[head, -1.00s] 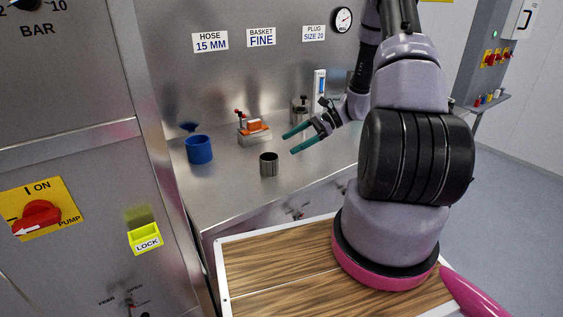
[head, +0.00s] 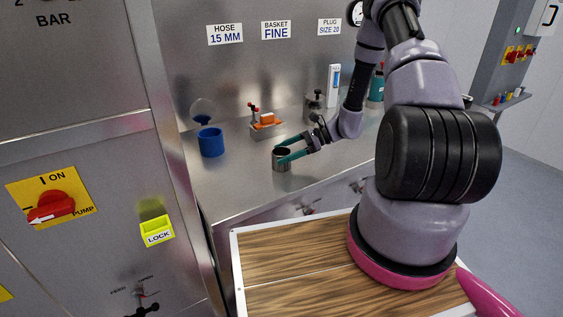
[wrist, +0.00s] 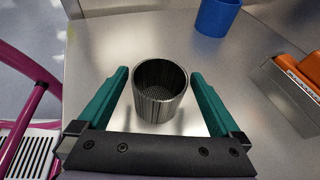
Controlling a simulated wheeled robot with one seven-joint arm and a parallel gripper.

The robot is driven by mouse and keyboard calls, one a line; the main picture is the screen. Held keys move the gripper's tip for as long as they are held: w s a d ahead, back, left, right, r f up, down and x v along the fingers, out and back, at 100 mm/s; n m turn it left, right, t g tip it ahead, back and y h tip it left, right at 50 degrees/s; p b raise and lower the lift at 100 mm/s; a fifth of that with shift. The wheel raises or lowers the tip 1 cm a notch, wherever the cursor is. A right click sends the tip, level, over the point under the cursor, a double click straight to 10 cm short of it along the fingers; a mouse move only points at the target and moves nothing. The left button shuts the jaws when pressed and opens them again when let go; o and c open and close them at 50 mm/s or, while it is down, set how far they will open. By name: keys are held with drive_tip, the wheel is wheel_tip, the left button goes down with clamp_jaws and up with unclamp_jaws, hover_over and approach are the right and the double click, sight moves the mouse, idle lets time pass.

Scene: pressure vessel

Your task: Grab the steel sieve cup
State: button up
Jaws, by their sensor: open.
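The steel sieve cup (head: 281,160) stands upright on the steel counter, near its front edge. In the wrist view the cup (wrist: 160,98) is a ribbed grey cylinder with an open top and a perforated bottom. My gripper (head: 284,156) is at the cup, reaching in from the right. In the wrist view its two teal fingers (wrist: 160,88) are open, one on each side of the cup. A gap shows between each finger and the cup wall, so the cup is not gripped.
A blue cup (head: 211,142) stands behind and left of the sieve cup. A yellow LOCK box (head: 157,231) is on the left panel. The counter (head: 235,185) is clear left of the cup.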

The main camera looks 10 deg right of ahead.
drive_tip(key=shift+a+f, duration=0.2)
drive_tip(key=shift+a, duration=0.25)
drive_tip(key=c, duration=1.3)
drive_tip(key=shift+r, duration=0.15)
